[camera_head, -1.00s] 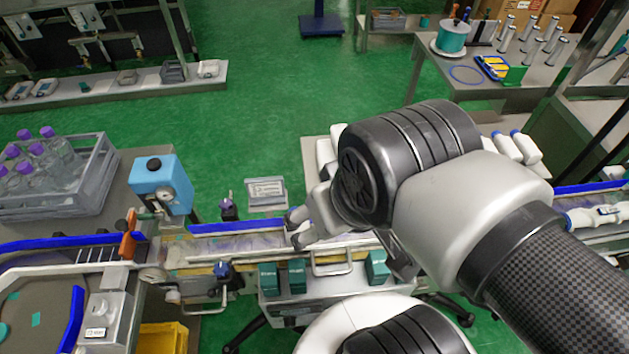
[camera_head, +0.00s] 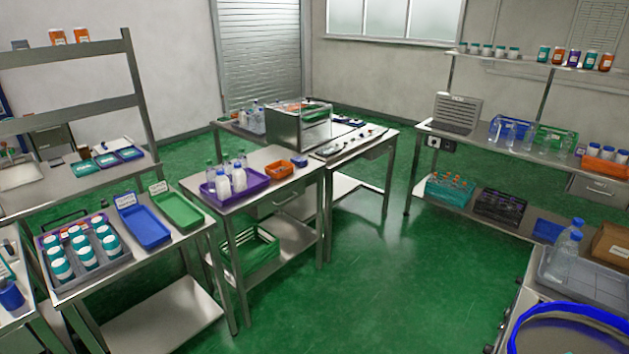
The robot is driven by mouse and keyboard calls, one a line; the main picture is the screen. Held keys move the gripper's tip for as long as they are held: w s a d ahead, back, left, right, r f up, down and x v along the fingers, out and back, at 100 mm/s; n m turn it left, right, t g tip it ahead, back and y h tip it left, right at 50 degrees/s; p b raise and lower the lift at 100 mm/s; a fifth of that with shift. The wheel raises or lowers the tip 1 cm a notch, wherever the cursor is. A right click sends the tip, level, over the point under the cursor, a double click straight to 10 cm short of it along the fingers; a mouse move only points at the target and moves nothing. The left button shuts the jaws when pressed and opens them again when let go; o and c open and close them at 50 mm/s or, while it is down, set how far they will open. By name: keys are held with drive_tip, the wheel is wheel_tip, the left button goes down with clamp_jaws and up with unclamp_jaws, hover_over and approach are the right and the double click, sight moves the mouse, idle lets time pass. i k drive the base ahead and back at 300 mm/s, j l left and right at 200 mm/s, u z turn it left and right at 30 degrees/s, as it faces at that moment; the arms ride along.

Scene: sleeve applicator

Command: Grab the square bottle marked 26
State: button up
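I cannot make out a square bottle marked 26; any numbers on the bottles are too small to read. White bottles (camera_head: 239,181) stand in a purple tray on the middle table. Clear bottles with blue caps (camera_head: 563,255) stand in a grey tray at the right. More bottles, teal, orange and purple (camera_head: 573,58), line the upper right shelf. My gripper is not in view.
A blue tray (camera_head: 145,227) and a green tray (camera_head: 178,210) lie on the left table (camera_head: 187,243). A green crate (camera_head: 250,252) sits under the middle table. The green floor (camera_head: 360,270) between the tables and the right bench is clear. A blue-rimmed ring (camera_head: 570,312) is at lower right.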

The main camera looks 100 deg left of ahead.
sight(222, 182)
drive_tip(key=u, duration=4.05)
drive_tip(key=i+z, duration=0.1)
drive_tip(key=i, duration=0.4)
drive_tip(key=i+j+z, duration=0.1)
drive_tip(key=i, duration=0.4)
drive_tip(key=i+j+z, duration=0.1)
drive_tip(key=i, duration=0.4)
drive_tip(key=i+j+z, duration=0.1)
drive_tip(key=i+j, duration=0.15)
drive_tip(key=i, duration=0.2)
drive_tip(key=i+j+z, duration=0.1)
drive_tip(key=i, duration=0.4)
drive_tip(key=i+j+z, duration=0.1)
drive_tip(key=i+j, duration=0.25)
drive_tip(key=i+j+z, duration=0.1)
drive_tip(key=i+j, duration=0.2)
drive_tip(key=i, duration=0.25)
